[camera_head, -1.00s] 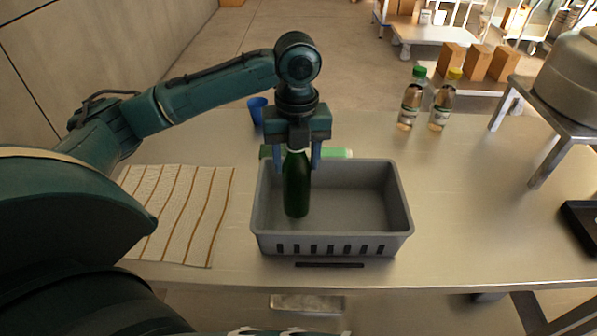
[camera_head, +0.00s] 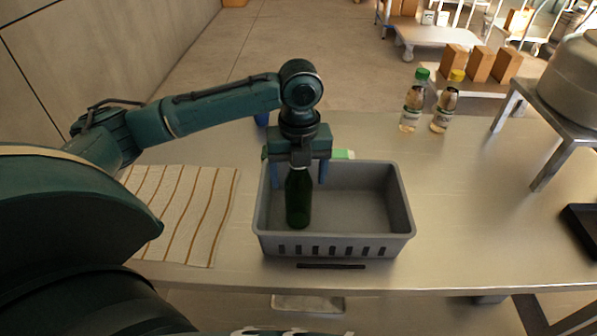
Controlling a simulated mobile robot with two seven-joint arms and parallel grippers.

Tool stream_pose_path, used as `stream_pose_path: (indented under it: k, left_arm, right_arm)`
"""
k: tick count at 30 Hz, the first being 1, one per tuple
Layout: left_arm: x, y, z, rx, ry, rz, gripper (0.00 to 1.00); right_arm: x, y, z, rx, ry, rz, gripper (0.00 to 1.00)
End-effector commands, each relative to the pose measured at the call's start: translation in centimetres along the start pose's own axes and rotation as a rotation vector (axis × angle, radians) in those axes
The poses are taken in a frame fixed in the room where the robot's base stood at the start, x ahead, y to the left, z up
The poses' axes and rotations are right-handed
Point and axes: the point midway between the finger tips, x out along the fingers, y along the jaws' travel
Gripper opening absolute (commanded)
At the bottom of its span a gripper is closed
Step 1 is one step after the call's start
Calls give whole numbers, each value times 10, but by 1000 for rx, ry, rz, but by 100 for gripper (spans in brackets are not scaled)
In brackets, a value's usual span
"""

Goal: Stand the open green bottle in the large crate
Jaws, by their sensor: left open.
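The green bottle (camera_head: 298,203) stands upright inside the grey crate (camera_head: 335,243), in its left part. My left gripper (camera_head: 298,178) is open, pointing down, with its fingers apart on either side of the bottle's upper part. The gripper body hides the bottle's mouth, so I cannot see whether it is open. My right gripper is not in the view.
A striped cloth (camera_head: 185,215) lies left of the crate. A blue cup (camera_head: 261,118) and a green and white item (camera_head: 343,154) are partly hidden behind my arm and gripper. Two capped bottles, one green-capped (camera_head: 412,105) and one yellow-capped (camera_head: 445,108), stand at the back right. A metal stand (camera_head: 520,105) is at the right.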

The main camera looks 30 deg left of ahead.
Motion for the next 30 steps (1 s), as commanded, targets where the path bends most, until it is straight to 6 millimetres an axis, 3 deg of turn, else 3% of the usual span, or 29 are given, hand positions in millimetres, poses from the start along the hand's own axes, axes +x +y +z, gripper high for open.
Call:
stream_pose_path:
  k: [8,22,30]
  left_arm:
    - [-10,-1,0,1,-2,-3,73]
    - [-105,-1,1,-1,-4,-3,73]
    - [-123,0,0,0,-1,0,73]
  right_arm:
    - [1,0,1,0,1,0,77]
    - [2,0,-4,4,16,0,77]
    - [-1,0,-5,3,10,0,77]
